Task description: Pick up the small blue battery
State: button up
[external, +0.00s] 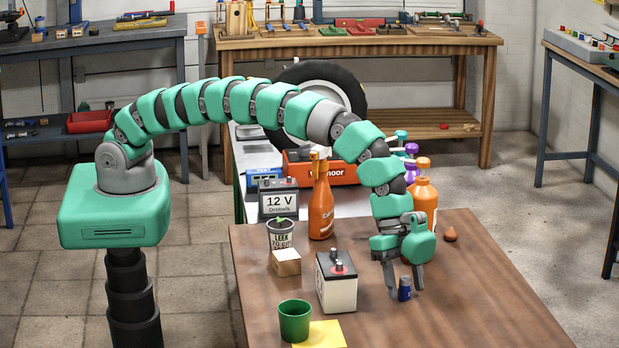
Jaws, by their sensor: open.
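The small blue battery (405,288) stands upright on the brown wooden table, to the right of a larger white battery with a dark top (338,287). My gripper (405,287) points down from above, its fingers reaching close to the table. The fingers are open, with the blue battery between or right beside them. One finger is to the left of the battery and the other is close to its right side. I cannot tell whether either finger touches it.
Orange bottles (321,205) stand behind. A brown teardrop-shaped thing (450,234) lies at the right. The table's right front is clear.

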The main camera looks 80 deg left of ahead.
jog(key=shift+d+f, duration=0.1)
jog(key=shift+f, duration=0.1)
grip_shut()
jog(key=shift+r, duration=0.1)
